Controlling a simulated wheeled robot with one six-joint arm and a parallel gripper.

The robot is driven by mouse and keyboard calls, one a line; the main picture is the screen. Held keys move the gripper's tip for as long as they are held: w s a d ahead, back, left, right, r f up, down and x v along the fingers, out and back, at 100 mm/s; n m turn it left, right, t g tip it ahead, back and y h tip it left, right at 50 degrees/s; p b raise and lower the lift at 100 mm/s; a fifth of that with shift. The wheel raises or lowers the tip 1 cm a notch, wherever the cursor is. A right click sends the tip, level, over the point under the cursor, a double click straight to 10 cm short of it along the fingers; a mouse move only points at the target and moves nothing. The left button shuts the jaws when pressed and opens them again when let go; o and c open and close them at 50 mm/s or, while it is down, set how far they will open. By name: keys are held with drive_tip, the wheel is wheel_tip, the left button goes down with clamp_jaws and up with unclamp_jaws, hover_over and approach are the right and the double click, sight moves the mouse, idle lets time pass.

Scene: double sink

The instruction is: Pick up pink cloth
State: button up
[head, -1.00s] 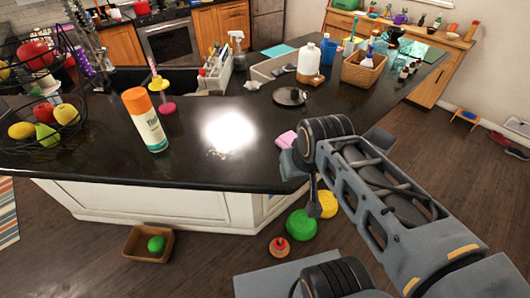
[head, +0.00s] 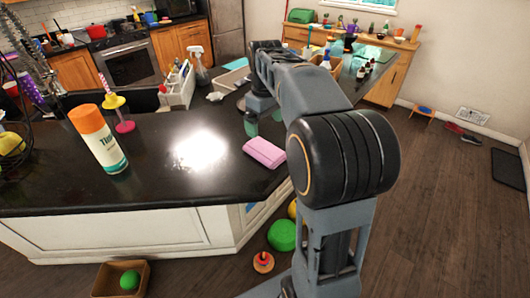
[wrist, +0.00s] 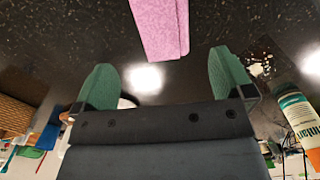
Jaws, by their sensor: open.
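The pink cloth (head: 264,152) lies folded flat on the black countertop (head: 160,190), close to its front right edge. In the wrist view the pink cloth (wrist: 160,28) shows at the top middle, ahead of and between the fingers, apart from them. My gripper (wrist: 165,85) has two green fingers spread wide with nothing between them. In the head view my gripper (head: 251,124) is above the counter, just behind the cloth, and my arm hides part of it.
An orange-capped spray can (head: 98,140) stands on the left of the counter. A pink and yellow stand (head: 117,105) is behind it. A white caddy (head: 178,86) and a spray bottle (head: 198,65) stand farther back. The counter left of the cloth is clear.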

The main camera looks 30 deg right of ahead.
sight(265, 148)
drive_tip(key=shift+w+f+p, duration=0.1)
drive_tip(key=shift+f+p, duration=0.45)
drive_tip(key=shift+f, duration=4.15)
drive_tip(key=c, duration=1)
drive_tip(key=shift+r, duration=0.15)
drive_tip(key=shift+r, duration=0.55)
drive_tip(key=s+a+r+b, duration=0.1)
drive_tip(key=s+a+r, duration=0.2)
drive_tip(key=r, duration=0.1)
drive_tip(key=s+a+r+b, duration=0.1)
drive_tip(key=s+a+r, duration=0.2)
drive_tip(key=a, duration=0.1)
drive_tip(key=s+a+r+b, duration=0.1)
drive_tip(key=s+a+r, duration=0.2)
drive_tip(key=a+r, duration=0.1)
drive_tip(key=shift+r, duration=0.35)
